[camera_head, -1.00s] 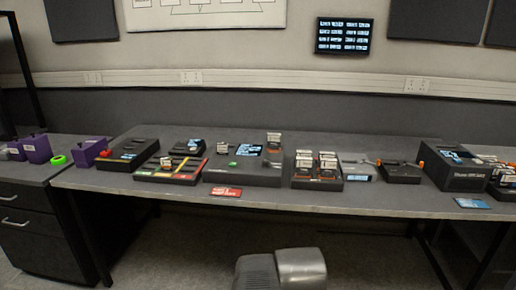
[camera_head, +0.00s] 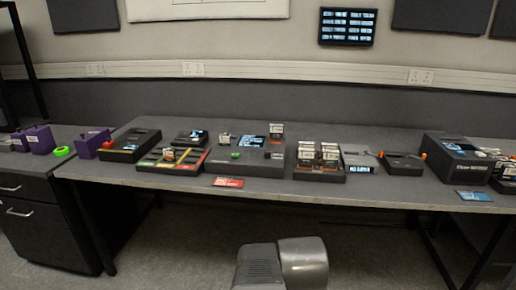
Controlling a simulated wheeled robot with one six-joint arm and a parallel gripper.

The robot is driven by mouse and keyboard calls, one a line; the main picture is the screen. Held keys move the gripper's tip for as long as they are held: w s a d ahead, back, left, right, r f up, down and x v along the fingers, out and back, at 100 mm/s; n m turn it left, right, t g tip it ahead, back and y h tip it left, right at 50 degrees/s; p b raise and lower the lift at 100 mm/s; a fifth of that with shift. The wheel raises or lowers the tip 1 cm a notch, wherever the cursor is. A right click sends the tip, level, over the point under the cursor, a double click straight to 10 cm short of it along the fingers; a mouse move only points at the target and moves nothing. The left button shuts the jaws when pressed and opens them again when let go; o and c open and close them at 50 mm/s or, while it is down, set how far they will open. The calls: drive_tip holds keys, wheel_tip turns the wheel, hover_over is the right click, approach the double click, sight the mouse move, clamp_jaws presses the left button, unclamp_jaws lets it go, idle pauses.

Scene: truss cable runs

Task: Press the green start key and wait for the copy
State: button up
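The green start key (camera_head: 235,155) is a small green button on the front left of a dark grey copier unit (camera_head: 262,169) in the middle of the desk. The unit has a lit screen (camera_head: 252,141), too small to read. A small labelled block (camera_head: 276,129) stands at its back right, and another small block (camera_head: 225,138) sits at its left. My gripper is not in view; only a grey part of my own arm shows at the bottom, well short of the desk.
A rack of white-labelled blocks (camera_head: 319,173) stands right of the copier, and a tray with coloured strips (camera_head: 170,167) stands left. A red card (camera_head: 228,182) lies in front.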

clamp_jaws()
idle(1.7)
